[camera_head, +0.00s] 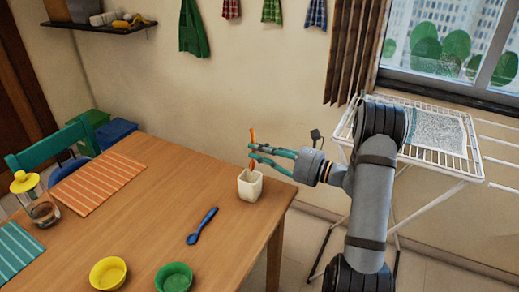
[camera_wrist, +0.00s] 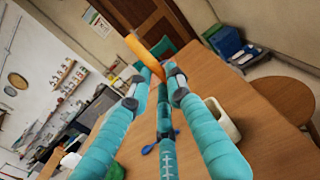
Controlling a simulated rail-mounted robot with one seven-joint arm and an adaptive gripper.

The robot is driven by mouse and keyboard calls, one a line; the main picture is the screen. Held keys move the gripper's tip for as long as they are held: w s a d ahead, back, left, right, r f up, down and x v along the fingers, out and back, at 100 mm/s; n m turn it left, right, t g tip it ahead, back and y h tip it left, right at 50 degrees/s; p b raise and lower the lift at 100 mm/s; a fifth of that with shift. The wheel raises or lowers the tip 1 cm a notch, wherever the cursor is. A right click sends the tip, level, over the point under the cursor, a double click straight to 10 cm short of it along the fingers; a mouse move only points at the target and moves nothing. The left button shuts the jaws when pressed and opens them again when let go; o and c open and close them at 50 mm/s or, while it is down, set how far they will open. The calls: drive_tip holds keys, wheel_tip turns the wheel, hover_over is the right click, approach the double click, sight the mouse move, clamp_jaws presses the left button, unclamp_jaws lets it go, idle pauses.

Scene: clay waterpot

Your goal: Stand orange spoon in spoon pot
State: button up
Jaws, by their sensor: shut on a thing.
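My gripper (camera_head: 256,154) is shut on the orange spoon (camera_head: 253,135), which stands nearly upright between the fingertips. In the wrist view the spoon (camera_wrist: 143,52) slants across the fingertips, with its upper part sticking out beyond them. The white spoon pot (camera_head: 249,188) stands upright near the table's far right corner. In the head view the spoon's lower end shows right at the pot's opening; I cannot tell whether it is inside the rim. In the wrist view the pot (camera_wrist: 224,122) is partly hidden behind the right finger.
A blue spoon (camera_head: 203,226) lies on the wooden table (camera_head: 150,215). A yellow bowl (camera_head: 108,272) and a green bowl (camera_head: 174,277) stand at the front. A glass jar (camera_head: 38,205) and striped mats are at left. A drying rack (camera_head: 445,160) stands behind my arm.

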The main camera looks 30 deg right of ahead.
drive_tip(key=shift+f+b, duration=3)
drive_tip(key=shift+f, duration=0.6)
drive_tip(key=o, duration=0.9)
drive_tip(key=shift+o, duration=0.2)
drive_tip(key=v, duration=1.2)
approach(252, 167)
drive_tip(key=shift+x, duration=1.35)
drive_tip(key=shift+a, duration=0.1)
